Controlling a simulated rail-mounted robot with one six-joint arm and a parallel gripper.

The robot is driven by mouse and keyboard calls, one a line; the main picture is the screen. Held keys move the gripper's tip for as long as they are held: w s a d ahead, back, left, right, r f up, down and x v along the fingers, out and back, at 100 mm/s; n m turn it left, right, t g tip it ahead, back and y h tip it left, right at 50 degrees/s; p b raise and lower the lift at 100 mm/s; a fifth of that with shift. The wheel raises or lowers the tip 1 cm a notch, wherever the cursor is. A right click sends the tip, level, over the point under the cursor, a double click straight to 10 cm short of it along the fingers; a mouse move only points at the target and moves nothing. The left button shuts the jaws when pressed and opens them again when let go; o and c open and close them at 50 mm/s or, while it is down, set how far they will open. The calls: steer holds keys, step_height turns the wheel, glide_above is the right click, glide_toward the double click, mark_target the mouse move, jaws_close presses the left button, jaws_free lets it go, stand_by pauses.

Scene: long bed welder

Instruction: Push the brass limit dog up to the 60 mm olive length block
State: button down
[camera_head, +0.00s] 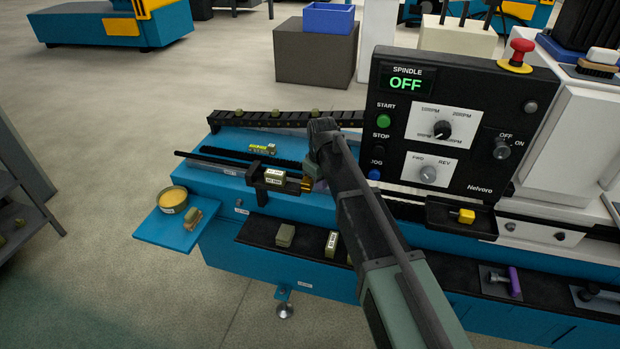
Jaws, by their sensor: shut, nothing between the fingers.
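An olive block with a pale label (274,176) sits on a black carriage on the bed's rail, left of my arm; its label is too small to read surely. A small brass piece (305,184), which looks like the limit dog, is just right of it on the rail. Whether the two touch is unclear. My gripper (313,172) points down close to the brass piece, shut and empty, and is partly hidden by my own arm. Contact between them cannot be told.
Olive blocks (285,235) and (332,243) lie on the black front shelf. A blue side tray (158,233) holds a yellow bowl (173,199) and a brush-like item. The control panel (460,125) stands close on the right. A black cable chain (280,118) runs behind.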

steer(key=shift+w+a, duration=0.3)
steer(key=shift+a, duration=1.2)
steer(key=shift+w+a, duration=0.35)
steer(key=shift+a, duration=1.1)
steer(key=shift+w+a, duration=0.3)
steer(key=shift+a, duration=1.2)
steer(key=shift+s+d, duration=0.15)
steer(key=shift+d, duration=0.65)
steer(key=shift+r, duration=0.1)
step_height(320, 180, up, 7)
steer(key=p, duration=0.7)
